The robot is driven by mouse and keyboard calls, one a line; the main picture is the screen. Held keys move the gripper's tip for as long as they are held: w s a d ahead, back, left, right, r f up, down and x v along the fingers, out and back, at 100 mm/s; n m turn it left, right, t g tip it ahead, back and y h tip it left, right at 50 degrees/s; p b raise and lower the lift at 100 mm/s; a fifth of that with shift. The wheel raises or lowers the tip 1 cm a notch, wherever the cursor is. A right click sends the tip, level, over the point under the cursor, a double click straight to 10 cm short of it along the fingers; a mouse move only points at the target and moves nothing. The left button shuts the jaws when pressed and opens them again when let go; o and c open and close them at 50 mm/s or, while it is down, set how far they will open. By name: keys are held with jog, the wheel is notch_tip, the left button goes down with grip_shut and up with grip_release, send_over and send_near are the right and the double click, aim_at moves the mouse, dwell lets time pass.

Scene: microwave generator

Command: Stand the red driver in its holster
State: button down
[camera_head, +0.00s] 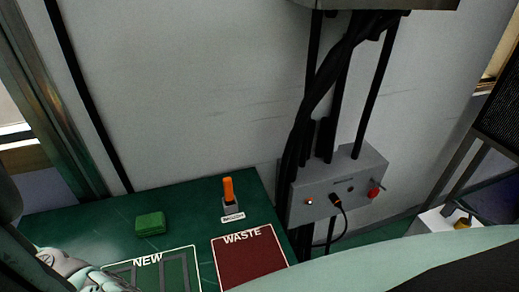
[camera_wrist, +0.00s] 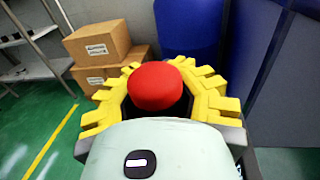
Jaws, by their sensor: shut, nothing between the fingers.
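An orange-red driver (camera_head: 228,189) stands upright with its lower part in a small grey holster (camera_head: 232,207) on the green table in the head view. The label in front of the holster is too small to read. In the wrist view my gripper (camera_wrist: 158,75) has yellow, stepped fingers and is shut, with no driver in it. A round red cap (camera_wrist: 155,87) shows in front of the fingers; I cannot tell what part it is. The driver and holster are not in the wrist view.
The green table (camera_head: 185,215) also bears a green block (camera_head: 150,224), a NEW area (camera_head: 148,260) and a dark red WASTE area (camera_head: 247,258). A grey control box (camera_head: 338,188) with cables stands right of the table. Cardboard boxes (camera_wrist: 97,42) stand behind my gripper.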

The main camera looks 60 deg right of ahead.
jog(key=shift+f+b, duration=1.8)
jog(key=shift+b, duration=0.35)
jog(key=shift+f+b, duration=0.7)
jog(key=shift+b, duration=0.6)
jog(key=c, duration=1.7)
grip_release()
jog(key=o, duration=0.7)
jog(key=shift+o, duration=0.2)
